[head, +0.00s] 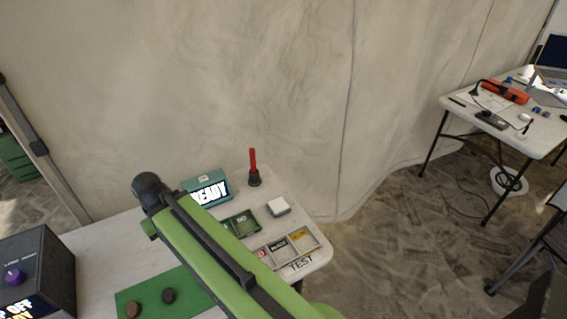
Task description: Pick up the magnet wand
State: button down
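The magnet wand is most likely the upright red stick (252,160) on the table. Its lower end sits in a small black base (254,180) near the table's back edge, to the right of a teal box with a "READY" display (208,190). My green arm crosses the table from lower right to upper left and ends in a black joint left of that box. My gripper does not show, and the arm hides part of the table. Nothing of mine touches the red stick.
The white table (312,262) holds a white block (278,207), dark green packets (240,223), a sorting tray (318,236), a green mat (190,285) with two dark lumps, and a black box (50,262). A fabric wall stands behind. Another table (540,150) is at right.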

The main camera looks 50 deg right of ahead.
aim_at(253, 163)
jog(key=z, duration=0.95)
jog(key=k, duration=0.5)
jog(key=i, duration=0.45)
jog(key=z, duration=0.1)
